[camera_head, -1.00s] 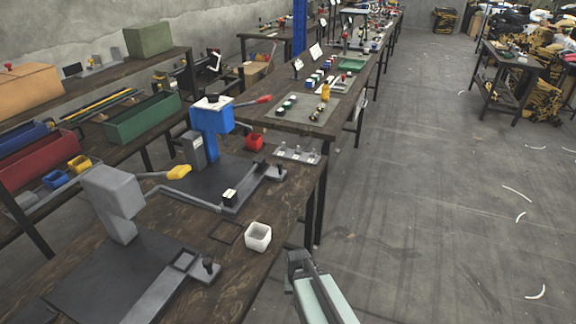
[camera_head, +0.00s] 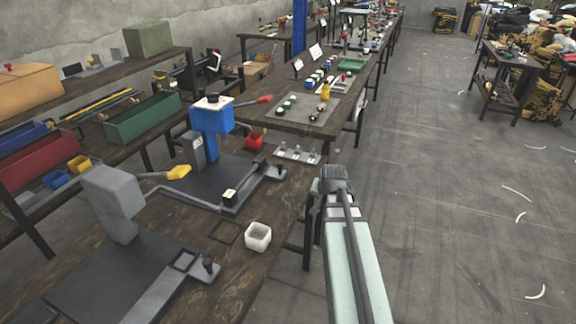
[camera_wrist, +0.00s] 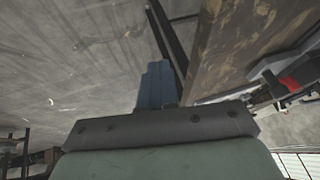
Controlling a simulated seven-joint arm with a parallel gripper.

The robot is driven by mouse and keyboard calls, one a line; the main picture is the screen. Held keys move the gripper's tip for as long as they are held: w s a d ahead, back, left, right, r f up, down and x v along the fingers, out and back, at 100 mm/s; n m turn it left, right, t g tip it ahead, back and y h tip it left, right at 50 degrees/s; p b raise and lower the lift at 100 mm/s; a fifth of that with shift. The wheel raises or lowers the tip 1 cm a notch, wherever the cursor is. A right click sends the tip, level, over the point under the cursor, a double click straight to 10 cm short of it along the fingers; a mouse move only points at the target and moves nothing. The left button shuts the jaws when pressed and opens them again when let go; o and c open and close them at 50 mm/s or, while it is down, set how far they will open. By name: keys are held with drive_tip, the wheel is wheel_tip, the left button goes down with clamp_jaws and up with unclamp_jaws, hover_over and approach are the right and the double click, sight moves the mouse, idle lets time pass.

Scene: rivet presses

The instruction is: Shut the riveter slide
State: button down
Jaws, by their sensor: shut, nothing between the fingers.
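A blue riveter press (camera_head: 210,120) with a red-tipped lever stands on the dark bench. Its grey slide rail (camera_head: 250,186) runs out toward the bench's right edge and carries a small black-and-white block (camera_head: 229,197); a black knob (camera_head: 281,168) stands at its outer end. A grey press (camera_head: 112,195) with a yellow-tipped lever stands nearer, with its own slide (camera_head: 170,290) and black knob (camera_head: 208,264). My gripper (camera_head: 316,196) is beyond the bench's right edge, apart from both slides. In the wrist view its fingers (camera_wrist: 156,86) are together and empty.
A white open cup (camera_head: 258,236) stands near the bench's right edge. A grey tray with pegs (camera_head: 297,154) lies beyond the blue press's slide. A red bin (camera_head: 254,141) is behind it.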

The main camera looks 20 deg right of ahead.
drive_tip(key=w+a+r+t+y, duration=0.1)
drive_tip(key=w+r, duration=0.3)
drive_tip(key=r, duration=0.3)
drive_tip(key=w+a+r+t+y, duration=0.1)
drive_tip(key=w+r+y, duration=0.1)
drive_tip(key=w+r, duration=0.3)
drive_tip(key=shift+n, duration=0.3)
drive_tip(key=x, duration=0.8)
drive_tip(key=shift+s+a+f, duration=0.1)
drive_tip(key=shift+a+f, duration=0.05)
drive_tip(key=shift+f, duration=0.1)
drive_tip(key=shift+w+a+r, duration=0.1)
drive_tip(key=shift+w+a, duration=0.7)
drive_tip(key=shift+a, duration=0.1)
drive_tip(key=shift+w+a, duration=0.5)
drive_tip(key=shift+a, duration=0.05)
drive_tip(key=w+a, duration=1.1)
drive_tip(key=shift+w+a, duration=0.1)
drive_tip(key=shift+a, duration=0.1)
